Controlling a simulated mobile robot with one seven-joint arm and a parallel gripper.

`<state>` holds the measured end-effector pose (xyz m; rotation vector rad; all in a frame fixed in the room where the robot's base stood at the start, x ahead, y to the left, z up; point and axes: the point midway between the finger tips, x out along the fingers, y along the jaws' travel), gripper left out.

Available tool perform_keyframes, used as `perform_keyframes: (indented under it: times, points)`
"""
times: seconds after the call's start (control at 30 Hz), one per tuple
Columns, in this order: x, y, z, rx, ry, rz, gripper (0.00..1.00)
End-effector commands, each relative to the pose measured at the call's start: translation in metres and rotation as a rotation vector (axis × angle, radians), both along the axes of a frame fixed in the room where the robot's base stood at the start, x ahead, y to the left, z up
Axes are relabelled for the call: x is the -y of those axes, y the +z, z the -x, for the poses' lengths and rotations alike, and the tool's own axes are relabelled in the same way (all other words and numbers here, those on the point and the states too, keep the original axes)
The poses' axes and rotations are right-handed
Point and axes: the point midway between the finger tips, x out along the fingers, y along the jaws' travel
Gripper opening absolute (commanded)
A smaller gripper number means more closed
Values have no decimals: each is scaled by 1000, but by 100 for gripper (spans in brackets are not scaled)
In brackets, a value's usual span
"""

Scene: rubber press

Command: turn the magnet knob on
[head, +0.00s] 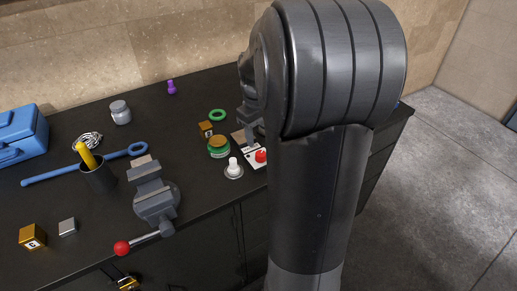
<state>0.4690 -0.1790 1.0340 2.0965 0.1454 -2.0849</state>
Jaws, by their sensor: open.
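A red knob (261,156) sits on a small white plate (250,159) with markings, near the bench's front edge. It is probably the magnet knob; the markings are too small to read. My arm hides the plate's right side. My gripper (253,132) shows only in part at the left edge of my arm, just above and behind the red knob. Its jaws are open, but the fingertips are mostly hidden. I cannot tell whether they touch anything.
A white peg on a round base (234,169) and a green jar (219,148) stand close left of the plate. A brass cube (206,129) and green ring (218,115) lie behind. A vise (155,195) stands further left. My arm hides the bench's right part.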

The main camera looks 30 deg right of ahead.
Motion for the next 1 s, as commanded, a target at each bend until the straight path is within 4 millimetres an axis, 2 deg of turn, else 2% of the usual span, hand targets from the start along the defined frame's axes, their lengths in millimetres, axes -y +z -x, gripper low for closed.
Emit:
perform_keyframes:
  times: [0.03,0.2,0.4,0.53,0.8,1.0]
  points:
    - [1,-11,0,-5,-1,-2,53]
    - [2,-43,0,-4,-1,-2,53]
    - [3,-68,-1,-1,-1,-2,53]
    - [4,-75,-1,0,-1,-1,53]
    - [4,-76,-1,0,-1,0,53]
    - [4,-75,-1,0,-1,0,37]
